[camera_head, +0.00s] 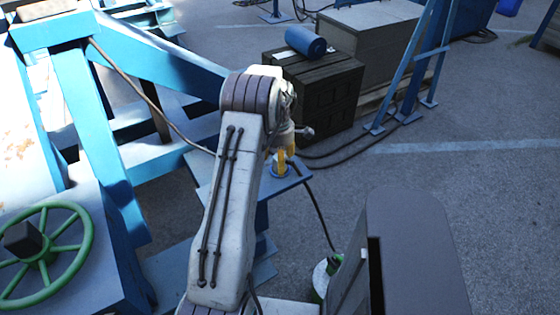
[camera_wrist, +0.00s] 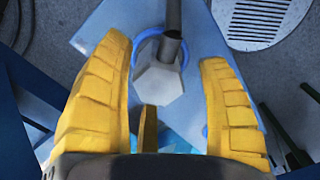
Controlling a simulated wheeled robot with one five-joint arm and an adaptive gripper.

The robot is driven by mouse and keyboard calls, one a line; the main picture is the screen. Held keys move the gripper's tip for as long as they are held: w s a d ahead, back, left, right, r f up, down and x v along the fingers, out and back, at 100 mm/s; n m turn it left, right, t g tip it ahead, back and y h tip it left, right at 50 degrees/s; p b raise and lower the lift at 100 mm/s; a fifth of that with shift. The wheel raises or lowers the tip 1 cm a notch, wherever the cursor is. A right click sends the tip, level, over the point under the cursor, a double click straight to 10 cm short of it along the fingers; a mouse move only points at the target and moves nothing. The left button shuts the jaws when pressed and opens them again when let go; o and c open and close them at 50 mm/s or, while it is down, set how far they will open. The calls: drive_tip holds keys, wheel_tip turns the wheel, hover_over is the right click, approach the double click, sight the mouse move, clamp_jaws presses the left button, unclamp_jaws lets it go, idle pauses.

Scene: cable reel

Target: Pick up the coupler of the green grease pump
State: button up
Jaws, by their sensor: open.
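In the wrist view a pale grey hexagonal coupler (camera_wrist: 158,92) with a dark grey stem lies between the fingers, in front of a blue ring on a light blue plate. My gripper (camera_wrist: 172,90) is open, with one yellow finger on each side of the coupler and gaps on both sides. In the head view my gripper (camera_head: 282,160) points down over the small blue plate (camera_head: 297,172); the coupler cannot be made out clearly there.
A blue steel frame (camera_head: 160,58) and a green handwheel (camera_head: 45,255) stand at left. A dark crate (camera_head: 325,90) bearing a blue roll (camera_head: 306,42) stands behind. A black hose (camera_head: 320,215) runs down from the plate towards the pump. The floor at right is open.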

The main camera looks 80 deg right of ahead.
clamp_jaws()
idle(0.7)
drive_tip(key=shift+r, duration=0.1)
